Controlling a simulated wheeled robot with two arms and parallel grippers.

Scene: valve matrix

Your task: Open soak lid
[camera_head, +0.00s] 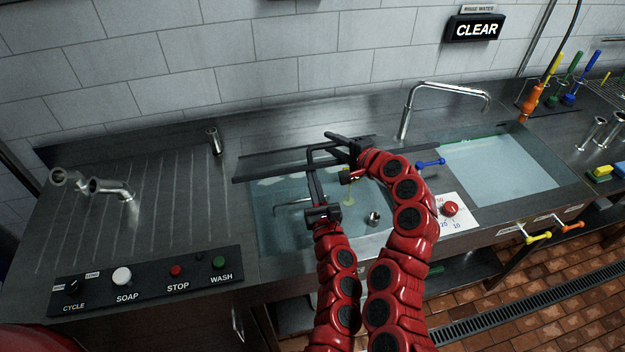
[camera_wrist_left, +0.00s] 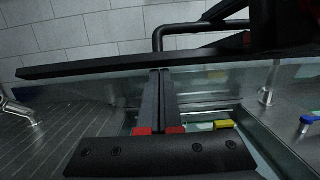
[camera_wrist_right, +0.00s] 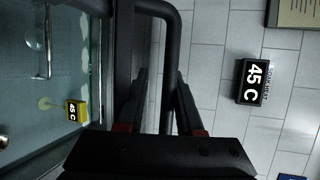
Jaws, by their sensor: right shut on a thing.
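The soak lid (camera_head: 268,173) is a glass panel with a black edge bar over the back of the soak basin. It shows as a narrow band and looks tilted up, clear of the front of the water. My right gripper (camera_head: 343,145) is shut on its black bar handle (camera_head: 320,152); the handle lies between the fingers in the right wrist view (camera_wrist_right: 167,70). My left gripper (camera_head: 314,178) is shut, with no object visible between its fingers. In the left wrist view its fingertips (camera_wrist_left: 161,75) reach the lid's black bar (camera_wrist_left: 110,67); contact is unclear.
The soak basin (camera_head: 268,232) holds water and a yellow 45 C float (camera_wrist_right: 76,111). A rinse basin (camera_head: 500,170) and faucet (camera_head: 408,105) stand to the right. A button panel (camera_head: 148,280) is at front left. The tiled wall is close behind.

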